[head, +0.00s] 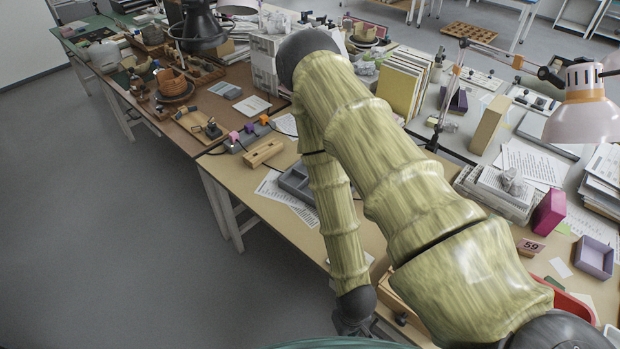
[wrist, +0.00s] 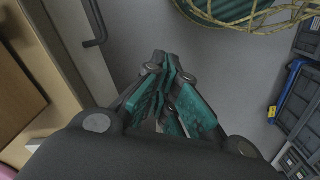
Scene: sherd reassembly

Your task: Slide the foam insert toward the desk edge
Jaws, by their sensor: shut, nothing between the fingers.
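No piece is plainly recognisable as the foam insert. A dark grey compartmented piece (head: 295,181) lies on the near desk (head: 262,176), close to the front edge, partly hidden behind my arm. I cannot tell whether it is the foam insert. My gripper (wrist: 168,75) is shut and empty, its teal-padded fingers together in the wrist view. It hangs over the grey floor, beside the desk's side, and touches nothing that I can see. In the head view my arm reaches down past the desk's front edge, and the fingers are not clear there.
Printed sheets (head: 284,197) and a wooden block (head: 263,153) lie near the compartmented piece. A magenta box (head: 548,212) and a lilac tray (head: 594,257) stand at right. A black handle (wrist: 96,25) juts from the furniture.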

